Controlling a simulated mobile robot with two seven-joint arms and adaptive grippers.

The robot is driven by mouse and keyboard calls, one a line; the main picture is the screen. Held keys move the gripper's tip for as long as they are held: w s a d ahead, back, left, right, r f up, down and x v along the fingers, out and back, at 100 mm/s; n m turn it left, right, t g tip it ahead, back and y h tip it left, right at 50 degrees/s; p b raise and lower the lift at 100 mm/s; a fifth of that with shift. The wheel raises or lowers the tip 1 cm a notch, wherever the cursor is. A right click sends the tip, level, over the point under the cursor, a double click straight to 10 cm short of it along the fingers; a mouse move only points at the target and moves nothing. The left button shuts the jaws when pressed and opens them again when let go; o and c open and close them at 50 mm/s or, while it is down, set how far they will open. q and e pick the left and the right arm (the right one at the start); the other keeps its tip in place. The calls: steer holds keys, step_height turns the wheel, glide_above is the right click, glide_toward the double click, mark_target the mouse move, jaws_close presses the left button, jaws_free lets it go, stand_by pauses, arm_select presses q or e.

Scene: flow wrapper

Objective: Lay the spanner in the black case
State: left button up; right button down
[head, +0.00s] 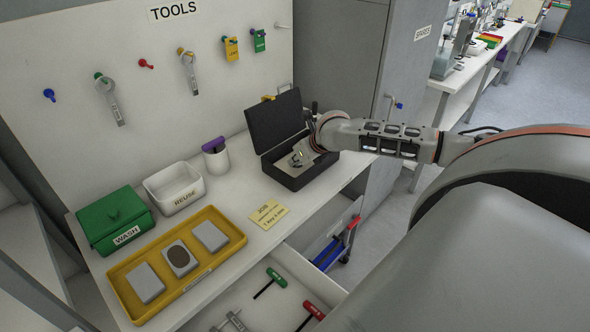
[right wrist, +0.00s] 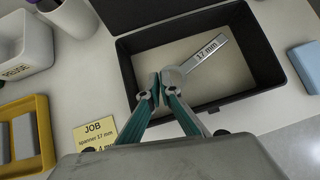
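The black case (head: 274,122) stands open on the worktop, its lid raised at the back; its walls and pale floor also show in the right wrist view (right wrist: 126,72). The grey spanner, marked 17 mm (right wrist: 208,58), is inside the case outline, handle slanting toward the far right corner. My right gripper (right wrist: 159,84) reaches into the case from above, its fingertips nearly together at the spanner's near end, seemingly shut on it. I cannot tell whether the spanner touches the case floor. In the head view, my right gripper (head: 304,150) is partly hidden by my wrist. My left gripper is out of view.
A yellow job card (head: 268,213), yellow tray (head: 128,268), white REUSE bin (head: 176,190) and green WASH box (head: 114,220) share the worktop. An open drawer (head: 240,305) with coloured-handled tools is below. Tools hang on the back panel (head: 150,50). A blue block (right wrist: 305,65) lies right of the case.

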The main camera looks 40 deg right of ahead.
mark_target(290, 172)
step_height(290, 172, down, 4)
steer(key=shift+r, duration=0.2)
steer(key=c, duration=2.3)
jaws_free()
steer(key=v, duration=1.2)
